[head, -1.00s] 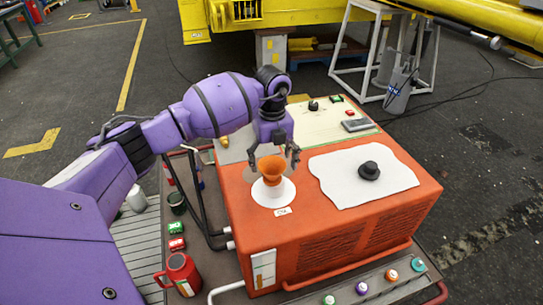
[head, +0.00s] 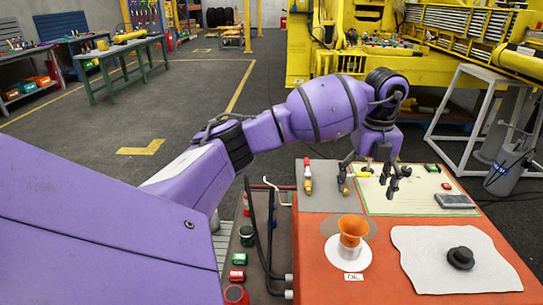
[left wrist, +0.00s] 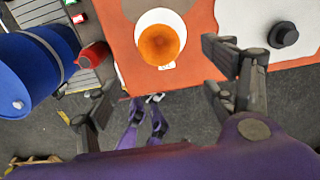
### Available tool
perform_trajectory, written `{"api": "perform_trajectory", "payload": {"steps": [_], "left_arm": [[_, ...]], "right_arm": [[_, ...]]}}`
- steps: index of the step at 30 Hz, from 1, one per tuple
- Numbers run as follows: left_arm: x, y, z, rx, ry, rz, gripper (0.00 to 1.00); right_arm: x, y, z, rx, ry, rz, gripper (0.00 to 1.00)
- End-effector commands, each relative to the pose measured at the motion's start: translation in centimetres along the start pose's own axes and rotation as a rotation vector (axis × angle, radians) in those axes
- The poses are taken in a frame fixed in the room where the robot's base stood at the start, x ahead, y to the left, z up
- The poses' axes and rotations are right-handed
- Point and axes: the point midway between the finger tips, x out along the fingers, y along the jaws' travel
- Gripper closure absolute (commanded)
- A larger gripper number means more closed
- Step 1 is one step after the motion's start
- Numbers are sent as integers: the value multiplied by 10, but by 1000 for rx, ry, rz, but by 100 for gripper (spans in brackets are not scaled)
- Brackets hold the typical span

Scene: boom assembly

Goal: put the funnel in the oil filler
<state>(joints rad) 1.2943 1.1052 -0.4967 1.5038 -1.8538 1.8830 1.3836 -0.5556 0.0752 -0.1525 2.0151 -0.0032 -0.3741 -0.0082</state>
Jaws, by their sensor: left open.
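The orange funnel (head: 352,231) stands upright, wide mouth up, in the white round oil filler (head: 335,253) with the OIL label in front, on the orange machine top. Its spout is hidden, so I cannot see how deep it sits. In the left wrist view the funnel (left wrist: 159,44) shows from above, inside the white ring. My left gripper (head: 368,190) is open and empty, above and behind the funnel and apart from it. Its open fingers (left wrist: 160,95) also show in the left wrist view. My right gripper is not clearly seen.
A black cap (head: 460,258) lies on a white cloth (head: 418,275) right of the funnel. A grey device (head: 455,201) and a red button part (head: 446,186) lie behind. Brass-coloured fittings (head: 308,184) stand at the back left. A blue drum (left wrist: 30,72) shows in the left wrist view.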

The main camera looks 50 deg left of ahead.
Motion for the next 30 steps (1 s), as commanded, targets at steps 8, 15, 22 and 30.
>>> {"api": "perform_trajectory", "payload": {"steps": [8, 15, 22, 30], "left_arm": [[103, -40, -114, 214, 336, -217, 23], [153, -76, -296, 172, 866, -821, 23], [154, -68, -316, -431, 1007, -1333, 23], [265, 54, -270, -1410, 697, -1366, 23]], "right_arm": [[0, 0, 0, 0, -1, 0, 100], [0, 0, 0, 1, -1, 0, 100], [0, 0, 0, 1, -1, 0, 100], [0, 0, 0, 1, 0, 0, 100]]}}
